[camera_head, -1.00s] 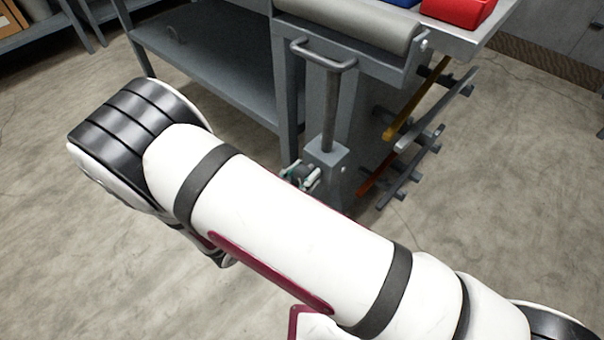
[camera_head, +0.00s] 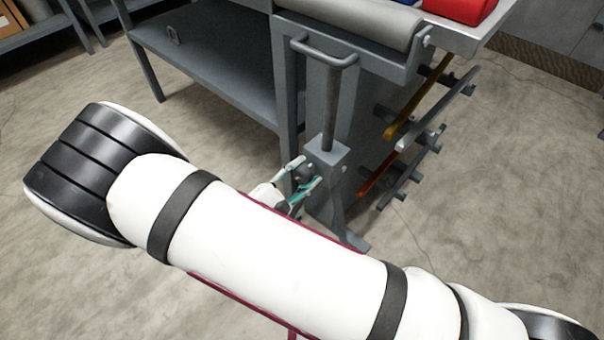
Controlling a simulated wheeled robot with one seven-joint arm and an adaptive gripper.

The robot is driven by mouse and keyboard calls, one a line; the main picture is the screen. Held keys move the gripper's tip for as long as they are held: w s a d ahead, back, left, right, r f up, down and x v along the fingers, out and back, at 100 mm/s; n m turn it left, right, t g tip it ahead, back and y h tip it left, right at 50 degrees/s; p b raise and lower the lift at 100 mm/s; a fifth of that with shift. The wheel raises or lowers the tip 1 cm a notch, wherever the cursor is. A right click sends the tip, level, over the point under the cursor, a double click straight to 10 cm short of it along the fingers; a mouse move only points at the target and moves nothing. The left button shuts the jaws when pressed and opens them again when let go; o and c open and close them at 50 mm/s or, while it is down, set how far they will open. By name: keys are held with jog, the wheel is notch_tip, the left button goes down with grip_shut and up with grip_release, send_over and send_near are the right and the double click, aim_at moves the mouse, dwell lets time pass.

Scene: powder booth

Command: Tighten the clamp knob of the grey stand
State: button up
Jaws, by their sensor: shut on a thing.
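The grey stand (camera_head: 327,155) is upright in the middle, beside the workbench. It has a square collar block, a dark rod and a bent handle (camera_head: 324,52) on top. Its clamp knob (camera_head: 304,172) is a small dark piece on the left side of the block. My gripper (camera_head: 305,175) reaches it from the lower left, with one pale finger above and one teal-padded finger below. The fingers are shut on the knob. My white arm hides the gripper's rear part and some floor below the stand's base.
A grey workbench (camera_head: 200,65) with a lower shelf stands behind on the left. A grey roll (camera_head: 350,22) and a red bin (camera_head: 460,8) are at its top. Bars on a side rack (camera_head: 420,135) stick out right of the stand. The floor at right is clear.

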jog(key=m, duration=0.4)
jog(key=shift+m+b, duration=0.3)
jog(key=shift+b, duration=0.1)
jog(key=m+b, duration=0.1)
jog(key=m, duration=0.3)
jog(key=shift+m, duration=0.3)
jog(key=o, duration=1.2)
jog(key=shift+c, duration=0.2)
jog(key=v, duration=1.2)
